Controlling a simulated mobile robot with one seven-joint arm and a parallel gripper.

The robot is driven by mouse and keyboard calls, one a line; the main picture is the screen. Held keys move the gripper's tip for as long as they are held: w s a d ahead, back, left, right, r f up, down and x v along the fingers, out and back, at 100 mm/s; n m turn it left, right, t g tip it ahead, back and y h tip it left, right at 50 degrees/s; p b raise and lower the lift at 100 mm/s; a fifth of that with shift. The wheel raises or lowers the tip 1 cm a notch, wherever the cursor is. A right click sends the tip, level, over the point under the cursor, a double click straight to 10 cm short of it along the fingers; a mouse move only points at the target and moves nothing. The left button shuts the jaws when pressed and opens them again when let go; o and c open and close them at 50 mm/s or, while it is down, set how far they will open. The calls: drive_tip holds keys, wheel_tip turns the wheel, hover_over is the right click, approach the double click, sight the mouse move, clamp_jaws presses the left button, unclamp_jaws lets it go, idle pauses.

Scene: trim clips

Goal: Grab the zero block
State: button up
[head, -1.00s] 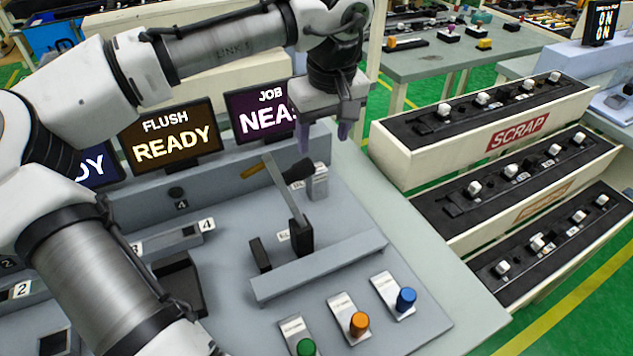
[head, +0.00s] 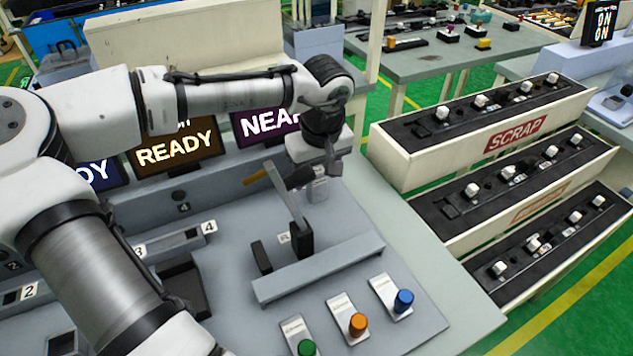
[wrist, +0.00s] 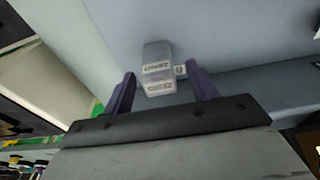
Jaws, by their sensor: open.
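A small pale grey block (head: 317,188) with label plates stands at the back right of the grey panel, just behind the lever's black knob. I take it for the zero block, but its lettering is too small to read. In the wrist view the block (wrist: 158,70) shows between the two purple fingers of my gripper (wrist: 161,77), with room on both sides. My gripper (head: 326,168) is open and empty, right above the block in the head view, which partly hides its fingers. I cannot tell whether the fingertips reach down beside the block.
The lever (head: 288,205) with its black knob (head: 299,178) stands close to the block's left. Display screens (head: 178,147) stand behind the panel. Green, orange and blue knobs (head: 404,298) line the front. A SCRAP rack (head: 515,135) is to the right.

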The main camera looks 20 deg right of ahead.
drive_tip(key=shift+c, duration=0.5)
drive_tip(key=c, duration=1.1)
drive_tip(key=shift+o, duration=0.2)
drive_tip(key=shift+r, duration=0.1)
